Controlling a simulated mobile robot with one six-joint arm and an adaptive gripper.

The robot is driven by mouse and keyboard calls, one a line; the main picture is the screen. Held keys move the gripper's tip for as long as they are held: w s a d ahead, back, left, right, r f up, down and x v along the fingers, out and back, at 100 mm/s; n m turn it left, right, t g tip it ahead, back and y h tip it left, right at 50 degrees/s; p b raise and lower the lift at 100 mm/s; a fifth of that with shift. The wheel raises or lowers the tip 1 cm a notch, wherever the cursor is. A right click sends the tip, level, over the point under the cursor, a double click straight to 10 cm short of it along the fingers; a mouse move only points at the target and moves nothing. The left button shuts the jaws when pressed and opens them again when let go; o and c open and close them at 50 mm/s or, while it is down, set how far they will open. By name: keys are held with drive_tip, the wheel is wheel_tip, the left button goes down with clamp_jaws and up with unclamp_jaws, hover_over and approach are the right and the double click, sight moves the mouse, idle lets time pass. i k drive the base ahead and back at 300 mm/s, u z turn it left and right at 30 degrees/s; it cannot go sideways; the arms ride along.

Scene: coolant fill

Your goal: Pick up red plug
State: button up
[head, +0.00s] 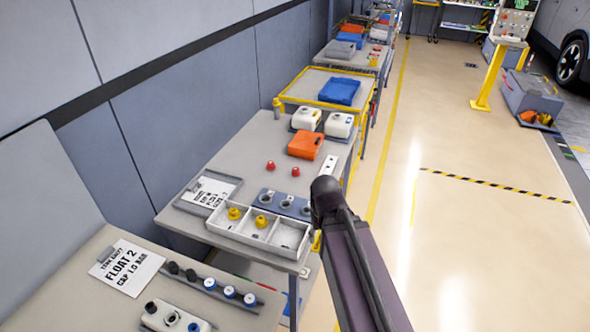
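Two small red plugs stand on the grey table in the head view. One red plug (270,166) is on the left and the other red plug (295,171) is a little to its right, in front of the orange case. Both appear upright and nothing touches them. My arm reaches in from the bottom right, its dark joint near the table's right edge. My gripper cannot be seen, so its place relative to the plugs is hidden.
Near the plugs are a grey-blue block with round fittings (284,203), a compartment tray (290,236) with yellow plugs (234,213), a clipboard (208,192), an orange case (305,145) and white canisters (340,125). A nearer table holds a paper sign (126,267).

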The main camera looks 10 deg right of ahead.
sight(295, 172)
drive_tip(key=z, duration=0.25)
drive_tip(key=k, duration=0.75)
drive_tip(key=z, duration=0.5)
drive_tip(key=k, duration=0.6)
drive_tip(key=z, duration=0.7)
drive_tip(key=i, duration=2.35)
drive_tip(key=u, duration=0.6)
drive_tip(key=i, duration=0.6)
drive_tip(key=u, duration=0.25)
